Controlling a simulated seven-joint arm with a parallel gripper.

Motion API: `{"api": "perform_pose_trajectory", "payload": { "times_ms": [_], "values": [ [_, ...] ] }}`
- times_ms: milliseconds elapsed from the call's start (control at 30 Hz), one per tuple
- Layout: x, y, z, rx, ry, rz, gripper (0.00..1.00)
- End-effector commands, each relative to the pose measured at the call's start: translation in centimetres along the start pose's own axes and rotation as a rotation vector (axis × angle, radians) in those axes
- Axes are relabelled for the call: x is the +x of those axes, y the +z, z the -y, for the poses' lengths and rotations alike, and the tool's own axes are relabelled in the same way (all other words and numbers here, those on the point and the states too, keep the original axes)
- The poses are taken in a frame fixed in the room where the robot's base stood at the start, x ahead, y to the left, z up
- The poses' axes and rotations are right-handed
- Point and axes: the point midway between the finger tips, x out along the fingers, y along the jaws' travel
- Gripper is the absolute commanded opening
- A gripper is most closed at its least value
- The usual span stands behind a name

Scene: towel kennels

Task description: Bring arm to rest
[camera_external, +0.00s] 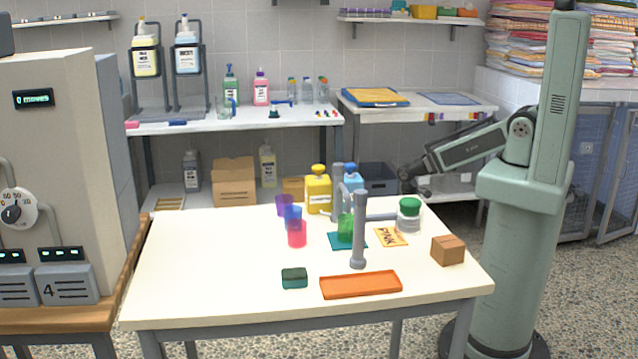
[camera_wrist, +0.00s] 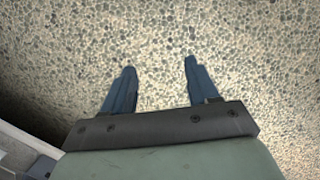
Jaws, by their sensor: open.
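My gripper (camera_wrist: 160,64) is open in the wrist view, its two blue fingers well apart with nothing between them. Only speckled floor shows beyond the fingertips. In the external view my arm reaches left from its green column and folds down behind the table's back right corner. I cannot make out the fingers there. The cream table (camera_external: 210,290) stands in front of my arm, and my arm appears clear of the things on it.
The table holds an orange tray (camera_external: 360,285), a brown box (camera_external: 447,250), a green-lidded jar (camera_external: 409,213), a grey post stand (camera_external: 359,230), a yellow bottle (camera_external: 318,193), coloured cups (camera_external: 297,234) and a sponge (camera_external: 294,278). Its front left is clear. A side bench (camera_external: 470,112) stands behind my arm.

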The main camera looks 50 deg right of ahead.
Motion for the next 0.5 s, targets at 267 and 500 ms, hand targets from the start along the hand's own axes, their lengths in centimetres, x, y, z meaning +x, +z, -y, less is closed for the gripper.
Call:
{"api": "perform_pose_trajectory", "payload": {
  "times_ms": [267,500],
  "values": [
    [6.3,6.0,0.0,0.002,0.0,0.141,0.59],
    [10.8,11.4,-0.1,0.003,0.0,0.256,0.59]
  ]
}}
